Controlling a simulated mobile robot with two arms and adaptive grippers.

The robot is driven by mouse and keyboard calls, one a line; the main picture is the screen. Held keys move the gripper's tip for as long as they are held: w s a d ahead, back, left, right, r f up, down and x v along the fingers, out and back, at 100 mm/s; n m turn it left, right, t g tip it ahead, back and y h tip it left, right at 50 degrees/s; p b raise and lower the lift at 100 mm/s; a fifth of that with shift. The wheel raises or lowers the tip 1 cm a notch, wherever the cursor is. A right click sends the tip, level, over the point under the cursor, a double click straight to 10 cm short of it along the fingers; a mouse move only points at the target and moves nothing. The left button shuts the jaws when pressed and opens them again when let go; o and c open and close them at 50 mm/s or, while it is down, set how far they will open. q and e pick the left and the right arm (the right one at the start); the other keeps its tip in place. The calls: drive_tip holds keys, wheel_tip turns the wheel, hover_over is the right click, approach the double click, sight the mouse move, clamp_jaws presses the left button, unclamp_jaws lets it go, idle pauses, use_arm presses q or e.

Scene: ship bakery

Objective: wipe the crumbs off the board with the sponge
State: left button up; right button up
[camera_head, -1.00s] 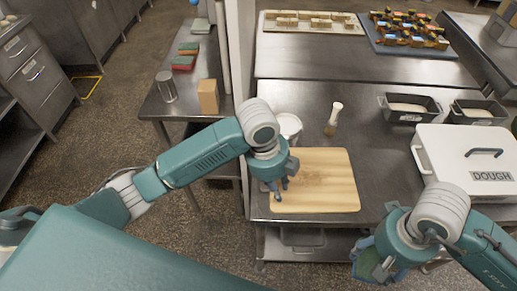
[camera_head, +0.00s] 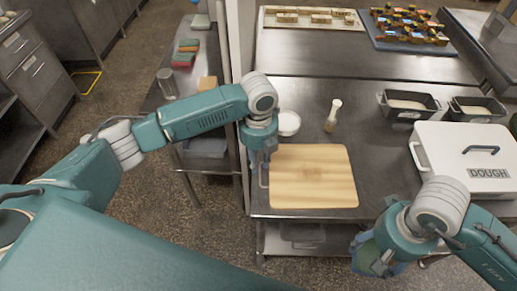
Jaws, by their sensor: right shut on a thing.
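The light wooden board (camera_head: 325,188) lies flat on the steel table. A faint darker patch, possibly crumbs, shows near its middle. My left gripper (camera_head: 262,178) points down at the board's left edge, its fingers looking apart and empty. I cannot tell whether it touches the board. My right gripper (camera_head: 374,262) is low at the table's front edge, right of the board. It is shut on a blue-green thing, which looks like the sponge; wrist and arm hide most of it.
A white dough box (camera_head: 460,140) and two dark tins (camera_head: 408,105) are at the right. A side table at the left holds a metal cup (camera_head: 167,84) and coloured blocks (camera_head: 184,56).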

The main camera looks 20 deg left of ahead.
use_arm(q)
drive_tip(key=shift+f+p, duration=0.35)
drive_tip(key=shift+f, duration=2.2)
use_arm(e)
drive_tip(key=shift+r, duration=0.5)
use_arm(q)
clamp_jaws()
use_arm(e)
drive_tip(key=w+a+f+m, duration=0.1)
drive_tip(key=w+a+m, duration=0.45)
drive_tip(key=w, duration=0.75)
drive_tip(key=r+m, duration=0.2)
drive_tip(key=m, duration=0.2)
hover_over(333, 176)
drive_tip(key=shift+n, duration=0.25)
drive_tip(key=shift+w+f, duration=0.1)
drive_tip(key=shift+f, duration=2.9)
